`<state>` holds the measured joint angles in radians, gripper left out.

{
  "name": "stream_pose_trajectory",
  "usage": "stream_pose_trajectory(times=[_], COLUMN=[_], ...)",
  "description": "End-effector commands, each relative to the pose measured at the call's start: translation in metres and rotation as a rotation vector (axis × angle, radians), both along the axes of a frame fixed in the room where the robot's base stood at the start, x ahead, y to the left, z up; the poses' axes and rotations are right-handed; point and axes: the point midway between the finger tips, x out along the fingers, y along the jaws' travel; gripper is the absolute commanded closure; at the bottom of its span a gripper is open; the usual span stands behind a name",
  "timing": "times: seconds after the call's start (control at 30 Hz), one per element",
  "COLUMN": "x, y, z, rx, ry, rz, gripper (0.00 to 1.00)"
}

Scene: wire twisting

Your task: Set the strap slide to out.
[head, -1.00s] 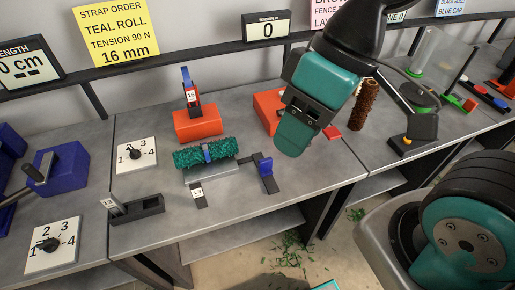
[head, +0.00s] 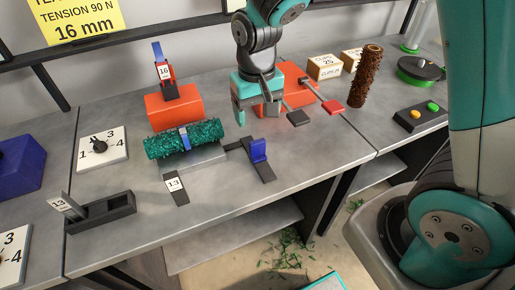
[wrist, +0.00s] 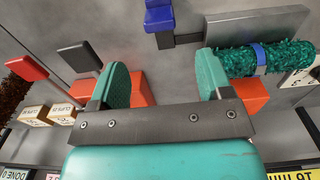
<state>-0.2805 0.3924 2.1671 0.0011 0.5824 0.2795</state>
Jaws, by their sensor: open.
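The teal garland roll (head: 215,135) lies on a grey cradle (head: 197,160) with a blue band around its middle; it also shows in the wrist view (wrist: 280,58). To its right a blue upright block (head: 258,150) sits on a short dark rail (head: 264,173); the block shows at the top of the wrist view (wrist: 158,17). Nothing I can read names the strap slide. My gripper (head: 255,112) points down, open and empty, in front of the right orange block (head: 298,84). Its teal fingers (wrist: 165,80) stand wide apart. It is apart from the blue block.
Rods with a black pad (head: 298,118) and a red pad (head: 333,107) stick out beside my gripper. A brown roll (head: 367,75) stands upright behind. Another orange block (head: 174,110) carries a 16 tag. A dark tray (head: 105,212) stands front left. The bench's front right is clear.

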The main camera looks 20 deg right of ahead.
Motion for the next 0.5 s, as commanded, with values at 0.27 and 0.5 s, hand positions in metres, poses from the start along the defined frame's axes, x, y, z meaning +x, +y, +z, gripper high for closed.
stream_pose_trajectory(times=[0.27, 0.5], x=[-0.002, -0.001], y=[-0.002, -0.002], z=[-0.066, -0.105], rx=[-0.001, 0.001], ry=[0.007, 0.003], rz=[-0.001, 0.000], gripper=[0.28, 0.28])
